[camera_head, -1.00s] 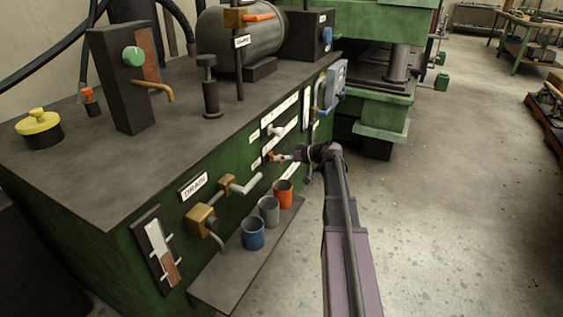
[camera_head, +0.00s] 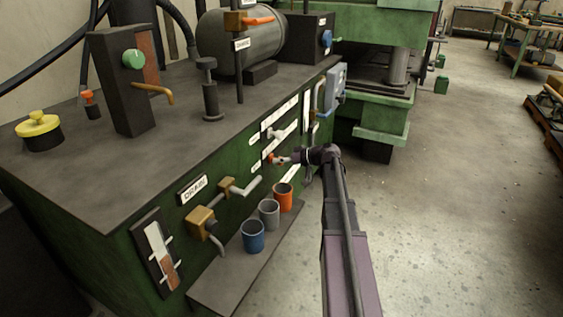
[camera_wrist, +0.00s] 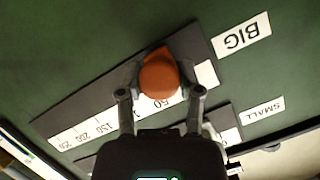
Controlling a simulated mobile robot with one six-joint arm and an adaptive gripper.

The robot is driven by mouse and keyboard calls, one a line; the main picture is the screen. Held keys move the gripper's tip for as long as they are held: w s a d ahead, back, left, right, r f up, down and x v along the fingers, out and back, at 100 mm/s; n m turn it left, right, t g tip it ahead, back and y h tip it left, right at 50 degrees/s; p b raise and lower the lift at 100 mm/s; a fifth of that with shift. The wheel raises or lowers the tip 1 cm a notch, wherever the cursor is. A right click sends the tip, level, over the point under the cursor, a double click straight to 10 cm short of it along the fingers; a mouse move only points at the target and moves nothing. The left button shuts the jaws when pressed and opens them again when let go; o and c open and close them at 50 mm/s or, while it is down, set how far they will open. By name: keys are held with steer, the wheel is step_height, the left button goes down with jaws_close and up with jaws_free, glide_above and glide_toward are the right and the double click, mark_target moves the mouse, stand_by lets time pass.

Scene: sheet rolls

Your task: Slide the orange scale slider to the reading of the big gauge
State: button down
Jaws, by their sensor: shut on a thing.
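The orange slider (camera_wrist: 159,76) sits on the long scale beside the BIG label (camera_wrist: 241,37). It also shows as a small orange spot in the head view (camera_head: 269,158). My gripper (camera_wrist: 160,84) is shut on the slider, one finger on each side; in the head view its tip (camera_head: 284,160) is at the green cabinet's front. The BIG scale (camera_wrist: 82,132) appears upside down, with 50 just below the slider and 150, 200 and 250 to the left. The slider and fingers cover part of the scale. I cannot make out the big gauge's face.
A second scale with the SMALL label (camera_wrist: 258,112) runs parallel and close by, partly hidden by my gripper. Blue (camera_head: 253,237), grey and orange cups stand on a low shelf below. Valve handles (camera_head: 240,187) stick out to the left.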

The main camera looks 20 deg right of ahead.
steer(key=shift+w+d, duration=0.9)
steer(key=shift+d, duration=0.15)
steer(key=shift+c, duration=1.3)
jaws_free()
steer(key=shift+s+r, duration=0.1)
